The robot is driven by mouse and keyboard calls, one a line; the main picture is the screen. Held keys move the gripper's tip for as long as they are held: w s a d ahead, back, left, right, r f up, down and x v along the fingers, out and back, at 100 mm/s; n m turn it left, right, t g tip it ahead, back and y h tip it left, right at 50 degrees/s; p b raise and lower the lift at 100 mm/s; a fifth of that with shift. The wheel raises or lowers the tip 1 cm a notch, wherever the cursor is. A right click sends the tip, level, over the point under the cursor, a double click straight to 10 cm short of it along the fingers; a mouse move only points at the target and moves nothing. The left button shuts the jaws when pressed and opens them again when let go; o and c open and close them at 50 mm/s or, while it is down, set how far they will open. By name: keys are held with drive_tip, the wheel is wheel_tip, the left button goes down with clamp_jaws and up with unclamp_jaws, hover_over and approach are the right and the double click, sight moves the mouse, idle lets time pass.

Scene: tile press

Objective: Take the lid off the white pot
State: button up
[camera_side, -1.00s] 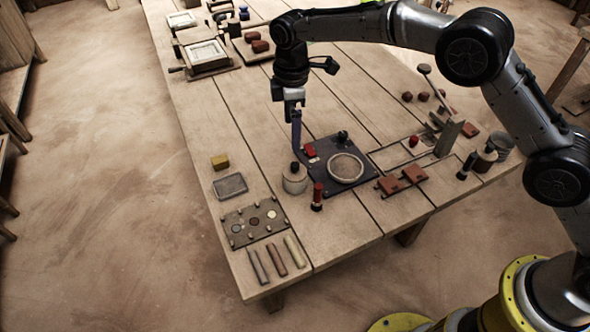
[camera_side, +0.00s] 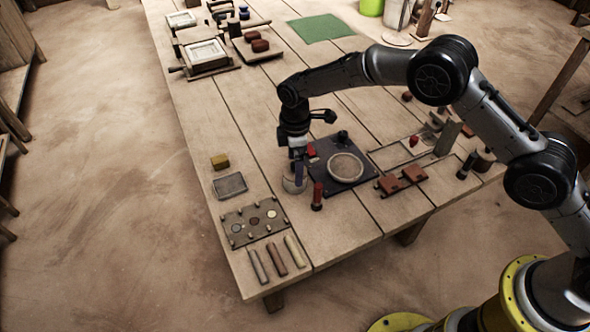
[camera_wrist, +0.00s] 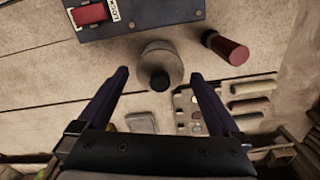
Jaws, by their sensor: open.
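The white pot (camera_side: 293,185) stands upright on the table at the left edge of the dark plate, partly hidden behind my gripper in the side view. In the wrist view the pot's pale lid (camera_wrist: 161,62) shows from above, with a round black knob (camera_wrist: 160,82) on it. My gripper (camera_side: 299,178) points down over the pot. In the wrist view its two blue fingers (camera_wrist: 162,80) are spread wide, one on each side of the knob, with nothing between them gripped. I cannot tell whether the fingertips touch the lid.
A dark plate (camera_side: 325,168) with a red switch (camera_wrist: 90,13) and a round disc (camera_side: 346,168) lies beside the pot. A red-handled tool (camera_side: 317,196) stands close by on the right. A grey tray (camera_side: 230,186) and a board with discs (camera_side: 254,222) lie to the left.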

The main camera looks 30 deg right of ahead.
drive_tip(key=shift+f, duration=0.2)
drive_tip(key=c, duration=1.1)
drive_tip(key=shift+r, duration=0.1)
drive_tip(key=shift+c, duration=0.7)
